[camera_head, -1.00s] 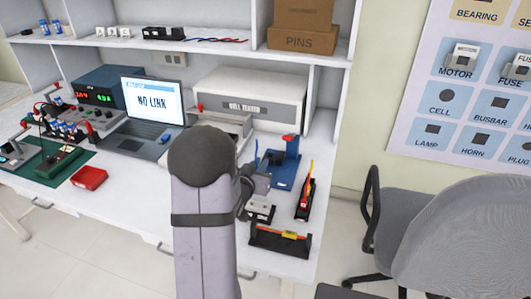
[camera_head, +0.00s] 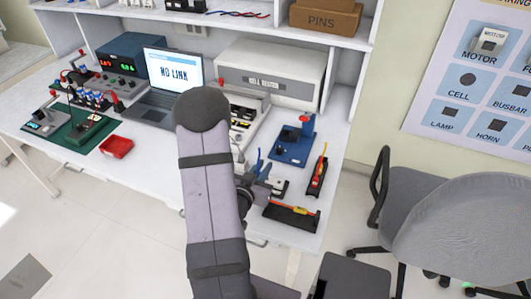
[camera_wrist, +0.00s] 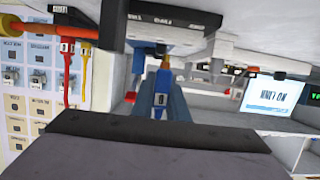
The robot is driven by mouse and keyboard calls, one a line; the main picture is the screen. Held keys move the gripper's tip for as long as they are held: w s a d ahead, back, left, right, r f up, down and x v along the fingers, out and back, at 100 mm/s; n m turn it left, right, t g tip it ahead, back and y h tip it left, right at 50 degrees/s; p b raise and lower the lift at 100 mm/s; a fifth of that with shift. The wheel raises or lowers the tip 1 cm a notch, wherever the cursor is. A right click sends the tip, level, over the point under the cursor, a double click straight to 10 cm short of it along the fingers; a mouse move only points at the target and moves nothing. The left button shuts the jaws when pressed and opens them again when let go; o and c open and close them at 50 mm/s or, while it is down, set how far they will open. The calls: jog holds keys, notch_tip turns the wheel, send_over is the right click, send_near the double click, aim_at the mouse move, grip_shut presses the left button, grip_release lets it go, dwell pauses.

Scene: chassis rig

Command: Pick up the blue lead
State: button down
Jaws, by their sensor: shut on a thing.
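The blue lead (camera_head: 259,160) shows in the head view as thin blue ends rising just above my gripper (camera_head: 260,186). My gripper is shut on it over the front right of the bench, near the dark and white block (camera_head: 279,187). My fingertips are largely hidden by my arm in the head view.
A blue stand (camera_head: 293,140) is behind the gripper. A red tray (camera_head: 116,147) and laptop (camera_head: 165,85) are left.

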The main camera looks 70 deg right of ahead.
aim_at(258, 175)
jog(key=p+v, duration=0.2)
jog(key=shift+f+p, duration=0.1)
jog(key=shift+p, duration=0.2)
jog(key=shift+a+f+p, duration=0.1)
jog(key=shift+a+p, duration=0.35)
jog(key=shift+a, duration=0.75)
